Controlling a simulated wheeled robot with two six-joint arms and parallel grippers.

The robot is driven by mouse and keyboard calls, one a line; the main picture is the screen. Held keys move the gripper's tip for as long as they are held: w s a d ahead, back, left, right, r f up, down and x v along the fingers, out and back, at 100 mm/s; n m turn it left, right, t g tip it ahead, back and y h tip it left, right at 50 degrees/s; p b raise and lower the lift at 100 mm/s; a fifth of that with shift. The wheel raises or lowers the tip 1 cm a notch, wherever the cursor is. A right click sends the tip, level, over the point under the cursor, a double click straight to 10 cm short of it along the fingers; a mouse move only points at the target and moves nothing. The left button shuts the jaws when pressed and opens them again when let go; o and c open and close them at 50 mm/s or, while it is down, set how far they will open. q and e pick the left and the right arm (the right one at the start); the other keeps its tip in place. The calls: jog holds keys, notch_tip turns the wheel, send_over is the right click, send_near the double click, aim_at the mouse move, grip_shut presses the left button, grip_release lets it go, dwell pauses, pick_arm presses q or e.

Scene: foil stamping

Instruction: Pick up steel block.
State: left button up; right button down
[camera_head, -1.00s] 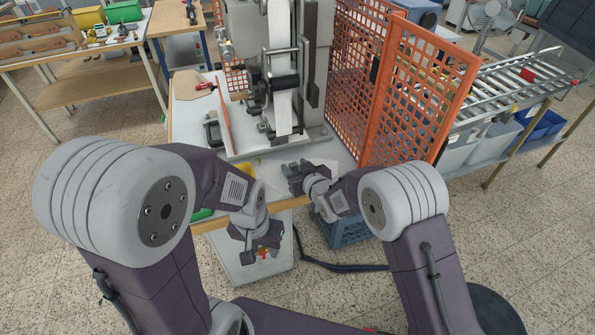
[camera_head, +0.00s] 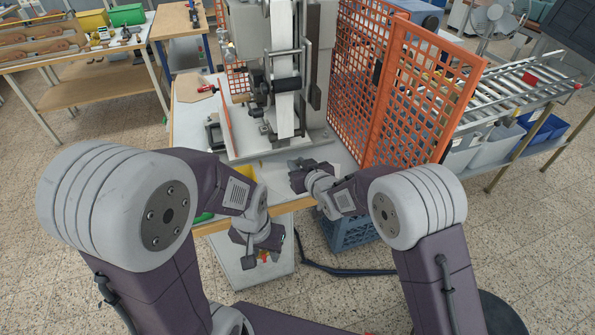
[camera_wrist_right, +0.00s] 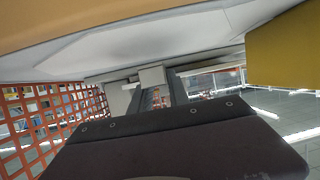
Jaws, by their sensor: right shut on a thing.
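My right gripper (camera_head: 303,168) is over the front part of the machine's table in the camera_head view, close to the machine's foot. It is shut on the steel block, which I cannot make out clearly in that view. In the right wrist view a small grey block face (camera_wrist_right: 152,76) shows just past the dark gripper body, probably the steel block. My left gripper (camera_head: 264,252) hangs lower, in front of the table edge and above a pale low surface. Its fingers look apart, with nothing seen held between them.
The stamping machine (camera_head: 285,90) stands behind the right gripper. An orange mesh guard (camera_head: 415,95) rises to its right. A red-handled tool (camera_head: 207,88) lies on the table (camera_head: 185,125). A blue crate (camera_head: 345,232) sits below the table's front edge.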

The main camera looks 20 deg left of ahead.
jog(key=r, duration=0.4)
jog(key=shift+s+d+r+b, duration=0.2)
jog(key=shift+s+r+b, duration=0.05)
jog(key=shift+s+b, duration=0.1)
jog(key=s+d+b, duration=0.9)
jog(key=s+d, duration=0.1)
jog(key=s, duration=0.5)
jog(key=shift+s+d, duration=0.3)
jog(key=shift+s, duration=0.05)
jog(key=shift+w+d, duration=0.1)
jog(key=shift+w, duration=0.05)
